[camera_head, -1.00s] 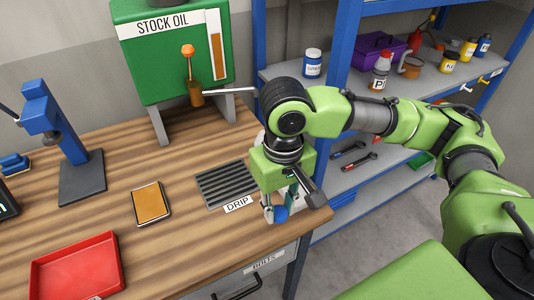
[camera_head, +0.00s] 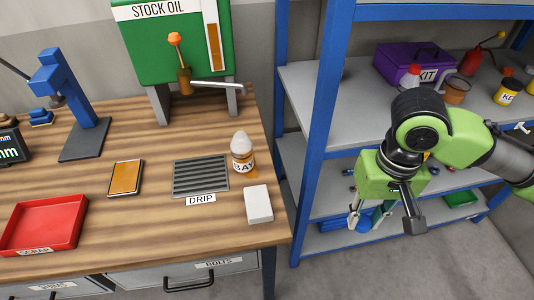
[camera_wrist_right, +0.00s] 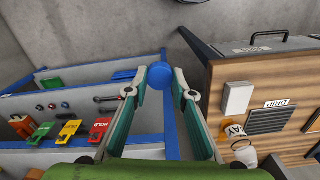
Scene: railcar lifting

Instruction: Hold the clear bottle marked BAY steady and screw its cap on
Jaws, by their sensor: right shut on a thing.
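My right gripper (camera_head: 361,222) is off the bench's right side, in front of the shelf unit and well apart from the bottle. It is shut on a small round blue thing, which looks like a cap (camera_wrist_right: 158,72) and sits between the fingertips in the right wrist view. My left gripper is not in view.
The drip grate (camera_head: 200,178) lies left of the bottle, and a white block (camera_head: 258,204) lies in front of it. The stock oil tank (camera_head: 176,50) stands behind with its spout. A blue shelf post (camera_head: 318,130) rises between bench and gripper. A red tray (camera_head: 45,225) is at left.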

